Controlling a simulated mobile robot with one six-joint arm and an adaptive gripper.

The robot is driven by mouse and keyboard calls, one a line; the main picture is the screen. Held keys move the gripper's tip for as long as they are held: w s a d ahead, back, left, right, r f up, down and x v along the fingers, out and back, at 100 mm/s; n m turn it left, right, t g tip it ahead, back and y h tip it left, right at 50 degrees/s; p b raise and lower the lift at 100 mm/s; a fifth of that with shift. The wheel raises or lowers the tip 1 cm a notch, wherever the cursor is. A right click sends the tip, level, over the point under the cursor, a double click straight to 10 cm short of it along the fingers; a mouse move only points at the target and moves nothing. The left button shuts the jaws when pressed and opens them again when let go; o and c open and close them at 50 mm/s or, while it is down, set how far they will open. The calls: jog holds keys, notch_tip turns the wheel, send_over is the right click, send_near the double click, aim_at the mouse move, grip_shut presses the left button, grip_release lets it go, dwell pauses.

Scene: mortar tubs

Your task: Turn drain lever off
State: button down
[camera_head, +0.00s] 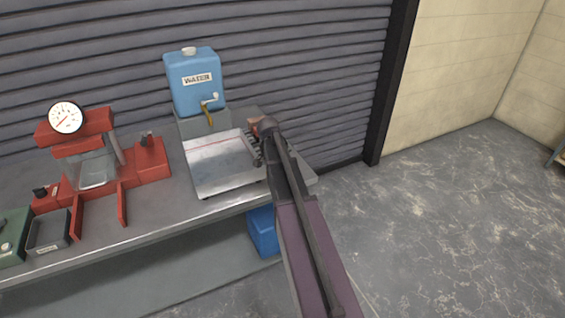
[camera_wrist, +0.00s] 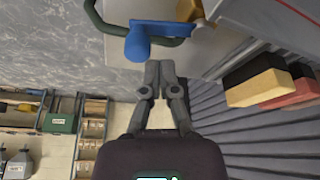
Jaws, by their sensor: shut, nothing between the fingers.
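A blue lever (camera_wrist: 138,42) with a flat blue arm shows at the top of the wrist view, beside a brass fitting (camera_wrist: 198,10) and a dark green hose (camera_wrist: 120,28). I take it to be the drain lever; its on or off position cannot be told. My gripper (camera_wrist: 160,68) is shut and empty, its fingertips just below the lever in the picture. Whether they touch it is unclear. In the head view my arm reaches to the bench's right end, and the lever is not visible there.
A blue water tank (camera_head: 194,82) with a tap stands at the back of the bench (camera_head: 150,232). In front is a shallow metal tray (camera_head: 215,182). A red press (camera_head: 150,160) stands left. A blue bucket (camera_head: 262,232) is below. The floor at right is clear.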

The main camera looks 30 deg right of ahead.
jog(key=shift+d, duration=0.1)
jog(key=shift+w+d, duration=0.25)
jog(key=shift+d, duration=0.3)
jog(key=shift+w+d+r+p, duration=0.2)
jog(key=shift+d+p, duration=0.05)
jog(key=shift+d, duration=0.35)
jog(key=shift+w+d+r+p, duration=0.2)
jog(key=shift+d, duration=0.4)
jog(key=p+v, duration=0.2)
jog(key=shift+s+a+r, duration=0.1)
jog(key=shift+s+r, duration=0.05)
jog(key=shift+r, duration=0.1)
jog(key=p+v, duration=0.6)
jog(key=shift+a+r+p, duration=0.15)
jog(key=shift+r+p, duration=0.25)
jog(key=shift+a, duration=0.1)
